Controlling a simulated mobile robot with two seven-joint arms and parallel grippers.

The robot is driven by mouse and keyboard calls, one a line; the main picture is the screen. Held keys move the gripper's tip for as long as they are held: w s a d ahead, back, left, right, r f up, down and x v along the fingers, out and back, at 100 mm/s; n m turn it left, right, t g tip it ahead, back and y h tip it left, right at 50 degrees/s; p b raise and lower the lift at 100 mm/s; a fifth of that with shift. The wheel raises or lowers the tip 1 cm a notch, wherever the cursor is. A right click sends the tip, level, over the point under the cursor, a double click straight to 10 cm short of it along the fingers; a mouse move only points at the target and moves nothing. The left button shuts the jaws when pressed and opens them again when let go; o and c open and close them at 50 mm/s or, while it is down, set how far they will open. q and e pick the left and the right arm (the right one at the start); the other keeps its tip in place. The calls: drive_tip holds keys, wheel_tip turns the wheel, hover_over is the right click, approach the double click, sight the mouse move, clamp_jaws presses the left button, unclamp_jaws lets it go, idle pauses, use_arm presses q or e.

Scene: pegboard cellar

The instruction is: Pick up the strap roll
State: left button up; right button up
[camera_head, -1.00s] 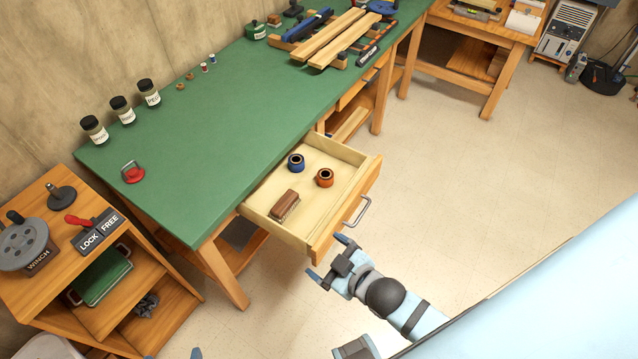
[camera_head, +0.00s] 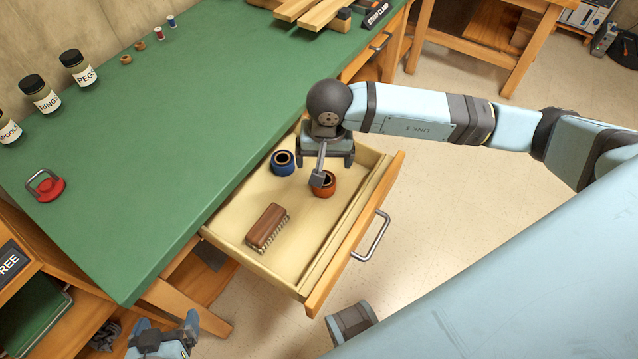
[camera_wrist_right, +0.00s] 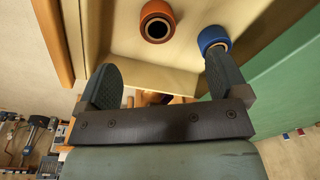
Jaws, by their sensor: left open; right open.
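Two rolls sit in the open drawer, an orange one (camera_head: 325,188) near its front and a blue one (camera_head: 283,162) farther back. I cannot tell by any label which is the strap roll. My right gripper (camera_head: 322,170) hangs over the drawer, and one finger partly covers the orange roll. In the right wrist view, the open, empty fingers (camera_wrist_right: 162,75) point toward the drawer; the orange roll (camera_wrist_right: 157,21) lies ahead between them and the blue roll (camera_wrist_right: 215,39) beyond one fingertip. My left gripper (camera_head: 163,328) is open and empty at the lower left, outside the drawer.
A brown brush (camera_head: 266,226) lies in the drawer (camera_head: 230,237) left of the rolls. The drawer's front with its handle (camera_head: 371,236) sticks out over the floor.

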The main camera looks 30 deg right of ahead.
drive_tip(key=shift+h, duration=0.3)
drive_tip(key=f, duration=0.2)
drive_tip(key=w+d+f, duration=0.1)
drive_tip(key=f, duration=0.5)
drive_tip(key=shift+w+d+b, duration=0.3)
drive_tip(key=shift+b, duration=0.1)
drive_tip(key=shift+w+f+b, duration=0.15)
drive_tip(key=shift+w+f, duration=0.05)
drive_tip(key=shift+f, duration=1.2)
drive_tip(key=shift+w+f+b, duration=0.15)
drive_tip(key=shift+w+f, duration=0.05)
drive_tip(key=shift+f, duration=1.15)
drive_tip(key=c, duration=1)
